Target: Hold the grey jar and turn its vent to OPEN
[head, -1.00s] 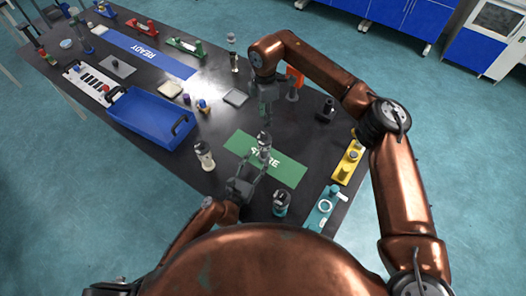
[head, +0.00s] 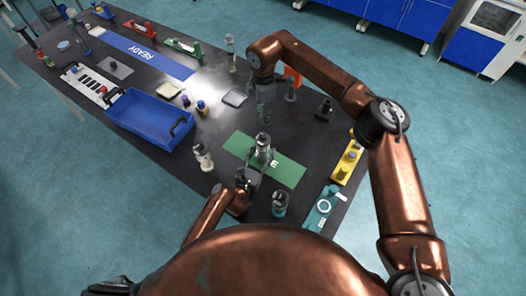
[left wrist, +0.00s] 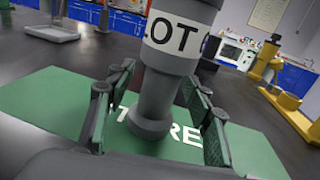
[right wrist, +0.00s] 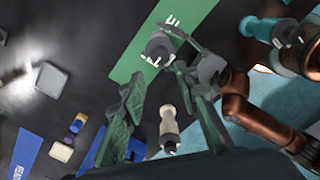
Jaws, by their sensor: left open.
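The grey jar (head: 263,141) stands upright on the green mat (head: 288,172). In the left wrist view the jar (left wrist: 152,105) has a narrow grey lower body and a white label reading "LOT"; its top is out of that view. My left gripper (head: 257,165) is open, with its fingers (left wrist: 158,105) on either side of the jar's lower body and gaps showing. My right gripper (head: 264,113) is above the table just beyond the jar, pointing down. Its fingers are apart and empty in the right wrist view (right wrist: 165,88). The vent's setting is too small to read.
A white-labelled bottle (head: 203,158) stands left of the mat and a teal-banded jar (head: 280,204) near the front edge. Yellow (head: 347,162) and teal (head: 325,207) fixtures line the right edge. A blue tray (head: 127,125) lies left.

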